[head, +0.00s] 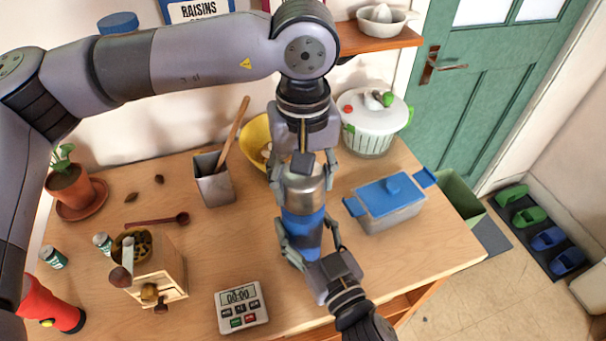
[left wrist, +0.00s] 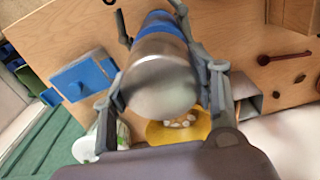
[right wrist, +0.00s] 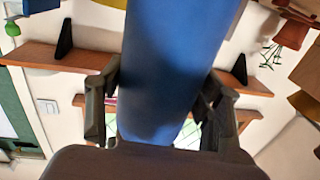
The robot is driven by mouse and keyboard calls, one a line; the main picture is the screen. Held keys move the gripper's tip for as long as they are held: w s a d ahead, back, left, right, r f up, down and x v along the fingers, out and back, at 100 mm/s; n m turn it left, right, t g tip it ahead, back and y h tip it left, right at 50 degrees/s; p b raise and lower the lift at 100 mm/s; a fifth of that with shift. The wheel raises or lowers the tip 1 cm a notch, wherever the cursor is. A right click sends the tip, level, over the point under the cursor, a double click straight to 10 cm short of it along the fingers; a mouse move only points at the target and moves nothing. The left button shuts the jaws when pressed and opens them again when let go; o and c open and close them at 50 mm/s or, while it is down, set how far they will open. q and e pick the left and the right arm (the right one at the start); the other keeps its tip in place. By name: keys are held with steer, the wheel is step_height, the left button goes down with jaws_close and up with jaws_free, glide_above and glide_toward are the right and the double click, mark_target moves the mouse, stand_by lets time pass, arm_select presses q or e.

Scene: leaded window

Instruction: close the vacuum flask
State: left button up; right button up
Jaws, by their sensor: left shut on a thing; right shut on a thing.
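The vacuum flask has a blue body (head: 303,229) and is held between my two grippers above the table. A silver cup-shaped lid (head: 303,192) is at its upper end, in line with the body. My left gripper (head: 303,178) is shut around the silver lid from above. The left wrist view shows its rounded silver end (left wrist: 160,85) between the fingers, with the blue body (left wrist: 160,24) beyond. My right gripper (head: 308,240) is shut on the blue body, which fills the right wrist view (right wrist: 170,70). I cannot tell whether lid and body are fully joined.
A blue-lidded box (head: 390,203) stands right of the flask. A yellow bowl (head: 256,140), metal utensil holder (head: 214,180) and salad spinner (head: 371,130) stand behind. A timer (head: 241,306) and wooden grinder (head: 155,270) are at front left. The table (head: 205,243) is clear between them.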

arm_select(q)
steer(key=shift+f, duration=0.3)
steer(key=m, duration=1.1)
steer(key=shift+m, duration=0.4)
steer(key=m, duration=0.4)
steer(key=shift+m, duration=0.3)
steer(key=o, duration=1.1)
steer(key=shift+o, duration=0.2)
